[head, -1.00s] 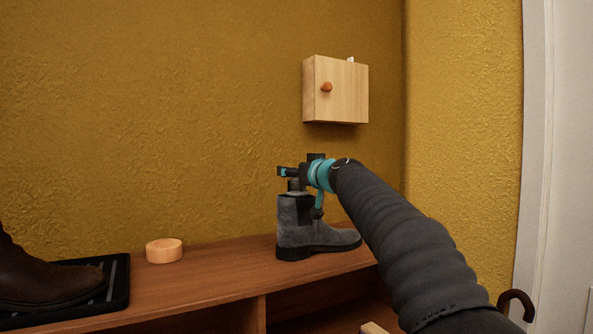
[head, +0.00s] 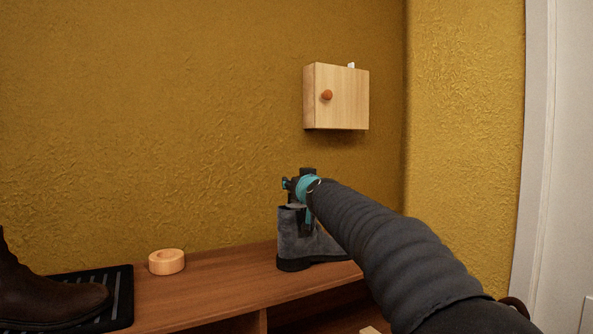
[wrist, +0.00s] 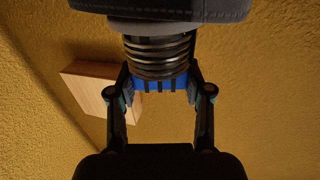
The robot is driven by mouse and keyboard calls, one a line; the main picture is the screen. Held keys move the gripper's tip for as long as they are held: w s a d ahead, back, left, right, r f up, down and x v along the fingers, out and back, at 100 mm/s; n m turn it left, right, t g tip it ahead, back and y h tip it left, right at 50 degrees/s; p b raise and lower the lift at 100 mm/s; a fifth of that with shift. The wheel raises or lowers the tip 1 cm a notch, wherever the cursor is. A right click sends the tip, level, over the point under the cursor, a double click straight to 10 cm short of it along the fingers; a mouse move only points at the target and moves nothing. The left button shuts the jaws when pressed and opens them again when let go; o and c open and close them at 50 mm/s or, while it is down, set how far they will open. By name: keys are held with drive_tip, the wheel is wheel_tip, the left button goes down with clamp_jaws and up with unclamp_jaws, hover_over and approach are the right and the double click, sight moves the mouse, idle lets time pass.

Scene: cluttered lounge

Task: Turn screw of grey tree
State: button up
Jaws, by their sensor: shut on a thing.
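The grey ankle boot (head: 297,243) stands upright on the wooden bench, toe to the right. Its top edge also shows at the top of the wrist view (wrist: 180,10). A ribbed metal screw (wrist: 158,56) of the grey tree sticks out of the boot's opening, ending in a blue, notched knob (wrist: 162,84). My gripper (wrist: 162,88) is shut on the blue knob, one finger on each side. In the head view my gripper (head: 287,186) sits right above the boot shaft. The knob is hidden there by my gripper and wrist.
A small wooden cabinet (head: 345,97) with an orange knob hangs on the wall above; it also shows in the wrist view (wrist: 96,88). A round wooden ring (head: 166,262) and a brown boot (head: 45,297) on a black mat (head: 120,300) are left. The bench (head: 215,285) between is clear.

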drive_tip(key=shift+m+h+p, duration=0.3)
drive_tip(key=shift+h+p, duration=0.1)
drive_tip(key=shift+p, duration=0.2)
drive_tip(key=o, duration=1.2)
drive_tip(key=shift+s, duration=0.1)
drive_tip(key=v, duration=1.2)
drive_tip(key=shift+f, duration=0.2)
